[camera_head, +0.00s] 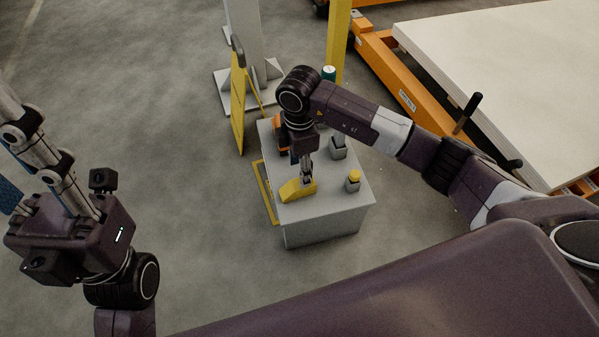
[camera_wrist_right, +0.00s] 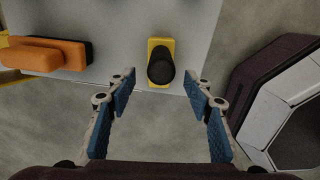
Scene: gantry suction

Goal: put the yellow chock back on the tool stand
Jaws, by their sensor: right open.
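The yellow chock (camera_head: 294,191) rests on top of the grey tool stand (camera_head: 325,225), near its front left corner in the head view. In the right wrist view the chock (camera_wrist_right: 153,42) shows from above, with a round black grip (camera_wrist_right: 161,66) standing on it. My right gripper (camera_head: 307,177) is over the chock. In the wrist view its blue-padded fingers (camera_wrist_right: 160,84) are apart, one to either side of the black grip, with nothing clamped. My left gripper (camera_head: 40,155) is at the left edge, away from the stand. Its fingertips are cut off.
An orange tool (camera_wrist_right: 45,55) lies beside the chock on the stand. A yellow floor sign (camera_head: 238,105) is behind left. A white-topped platform (camera_head: 510,75) fills the upper right.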

